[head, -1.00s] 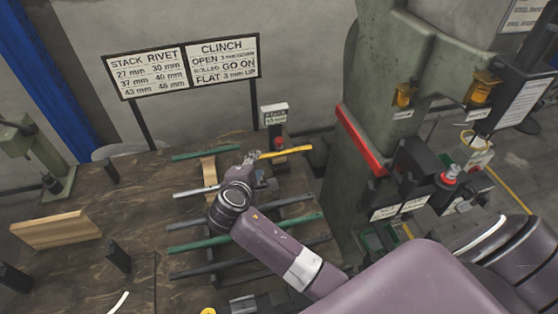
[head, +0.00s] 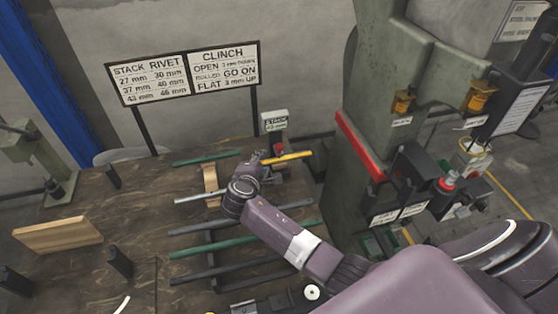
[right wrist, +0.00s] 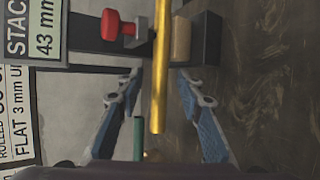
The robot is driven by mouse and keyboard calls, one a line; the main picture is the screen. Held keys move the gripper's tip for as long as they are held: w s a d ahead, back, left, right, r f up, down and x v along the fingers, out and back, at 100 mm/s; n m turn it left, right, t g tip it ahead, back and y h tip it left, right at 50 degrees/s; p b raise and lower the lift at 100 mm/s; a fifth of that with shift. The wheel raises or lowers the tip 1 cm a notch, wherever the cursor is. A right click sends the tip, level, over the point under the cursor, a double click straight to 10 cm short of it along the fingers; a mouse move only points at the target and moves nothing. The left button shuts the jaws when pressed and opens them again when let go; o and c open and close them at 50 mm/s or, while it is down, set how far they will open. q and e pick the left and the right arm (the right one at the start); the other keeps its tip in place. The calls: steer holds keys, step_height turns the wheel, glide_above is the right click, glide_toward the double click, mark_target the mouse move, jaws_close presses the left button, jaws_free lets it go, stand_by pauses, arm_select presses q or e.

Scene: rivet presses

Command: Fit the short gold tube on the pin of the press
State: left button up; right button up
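A gold tube (head: 290,156) lies at the back right of the wooden bench, near a small sign reading STACK 43 mm (head: 275,121). My right gripper (head: 258,160) is at the tube's left end. In the right wrist view the gold tube (right wrist: 160,75) runs down from the top edge, its near end between the fingers of my open right gripper (right wrist: 158,75). Gaps show on both sides of the tube. A grey-green press (head: 385,80) with a red bar stands at the right. I cannot make out its pin. My left gripper is not in view.
Several dark and green bars (head: 240,241) lie across the bench (head: 125,215) under my right arm. A wooden block (head: 57,234) lies at the left. A two-panel sign (head: 187,73) stands behind. The right wrist view shows a red knob (right wrist: 112,25) beside the tube.

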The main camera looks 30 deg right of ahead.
steer(key=shift+c, duration=0.4)
jaws_close()
steer(key=shift+r, duration=0.15)
